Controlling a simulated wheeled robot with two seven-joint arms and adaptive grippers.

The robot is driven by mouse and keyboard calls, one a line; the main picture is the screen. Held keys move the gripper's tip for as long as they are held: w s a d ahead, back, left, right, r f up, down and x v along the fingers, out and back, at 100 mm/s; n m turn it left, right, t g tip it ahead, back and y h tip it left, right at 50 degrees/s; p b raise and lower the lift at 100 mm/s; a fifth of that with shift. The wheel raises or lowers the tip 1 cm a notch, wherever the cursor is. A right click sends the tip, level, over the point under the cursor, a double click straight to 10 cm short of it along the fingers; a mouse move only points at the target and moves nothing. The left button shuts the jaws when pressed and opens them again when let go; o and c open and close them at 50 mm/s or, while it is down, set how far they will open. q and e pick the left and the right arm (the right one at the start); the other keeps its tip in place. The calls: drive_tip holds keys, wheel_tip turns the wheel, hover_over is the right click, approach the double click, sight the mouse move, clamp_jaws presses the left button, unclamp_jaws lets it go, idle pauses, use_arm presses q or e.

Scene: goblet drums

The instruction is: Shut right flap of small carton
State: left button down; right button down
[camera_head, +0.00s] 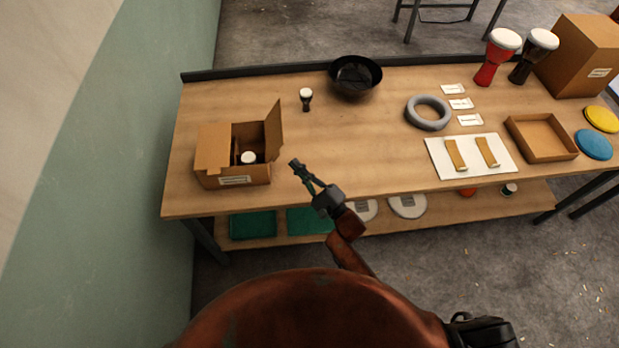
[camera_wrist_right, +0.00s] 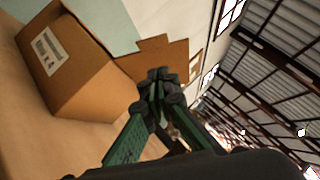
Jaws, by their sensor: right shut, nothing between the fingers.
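The small carton (camera_head: 233,178) stands open at the left end of the table, with a white label on its front. Its right flap (camera_head: 273,130) stands up along the right side. Its left flap (camera_head: 208,147) also shows, and a small white-topped drum (camera_head: 248,157) is inside. My right gripper (camera_head: 295,165) is shut and empty, to the right of the carton and apart from it. In the right wrist view the gripper (camera_wrist_right: 158,77) is in front of the carton (camera_wrist_right: 75,65), and its fingers hide part of a flap (camera_wrist_right: 165,52). My left gripper is not in view.
A small goblet drum (camera_head: 306,97) and a black bowl (camera_head: 355,78) stand behind. A grey ring (camera_head: 428,112), a white board (camera_head: 437,160) with two tan strips and an open tray (camera_head: 515,133) lie to the right. The tabletop (camera_head: 375,135) between is clear.

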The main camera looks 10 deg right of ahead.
sight(277, 154)
drive_tip(key=shift+w+a+r, duration=0.1)
drive_tip(key=shift+a+r, duration=0.4)
drive_tip(key=shift+a, duration=0.35)
drive_tip(key=shift+a+r, duration=0.5)
drive_tip(key=shift+a, duration=0.35)
